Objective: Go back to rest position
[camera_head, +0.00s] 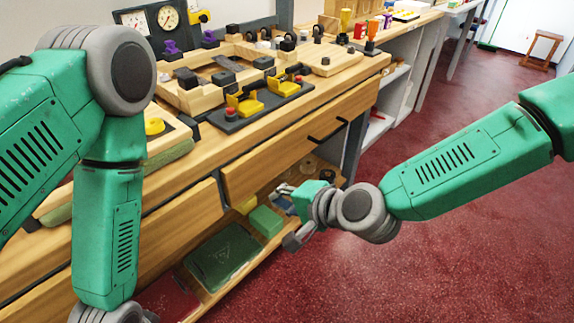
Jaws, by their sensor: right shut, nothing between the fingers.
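My right arm reaches in from the right, and its gripper (287,190) is shut and empty. It hangs in front of the wooden counter (190,203), below the drawer handle in the picture and over the open lower shelf. My left arm comes in from the left, bent downward in front of the counter's left part. The left gripper is cut off by the bottom edge, so its fingers do not show.
The counter top holds wooden frames (190,100), yellow clamps on a dark plate (240,122) and gauges (150,20). The lower shelf holds a green case (222,257) and a green box (266,221). Red floor (440,255) lies clear at right; a stool (541,48) stands far back.

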